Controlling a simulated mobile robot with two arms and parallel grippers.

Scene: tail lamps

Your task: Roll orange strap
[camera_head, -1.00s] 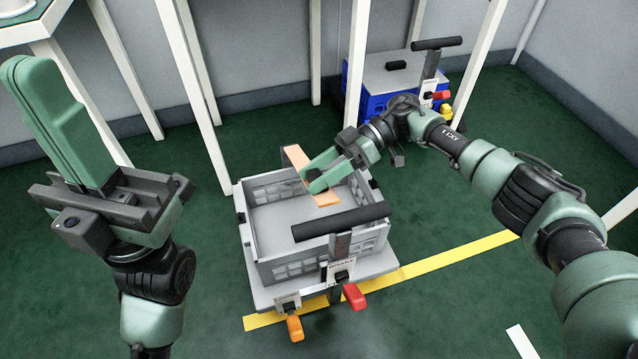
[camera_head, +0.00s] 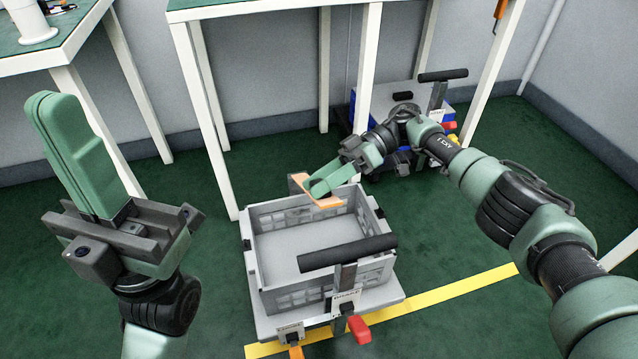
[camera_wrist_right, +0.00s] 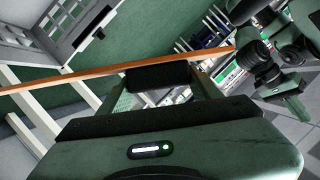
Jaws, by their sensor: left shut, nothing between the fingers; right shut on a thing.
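The orange strap (camera_head: 300,184) shows in the head view at the back of the grey crate (camera_head: 252,262), as a short flat band running past my right gripper (camera_head: 318,188). My right gripper is shut on it, above the crate's rear part. In the right wrist view the strap (camera_wrist_right: 120,69) crosses the picture as a thin, nearly straight orange line past the fingers. The fingers partly hide it in the head view. My left gripper (camera_head: 52,100) is shut and empty, pointing up at the left, well away from the strap.
The grey crate stands on a cart with a black handle (camera_head: 347,252) and red pedal (camera_head: 359,330). A blue crate cart (camera_head: 440,106) stands behind my right arm. White-legged tables (camera_head: 272,8) line the back. Green floor with a yellow line (camera_head: 440,292) is open in front.

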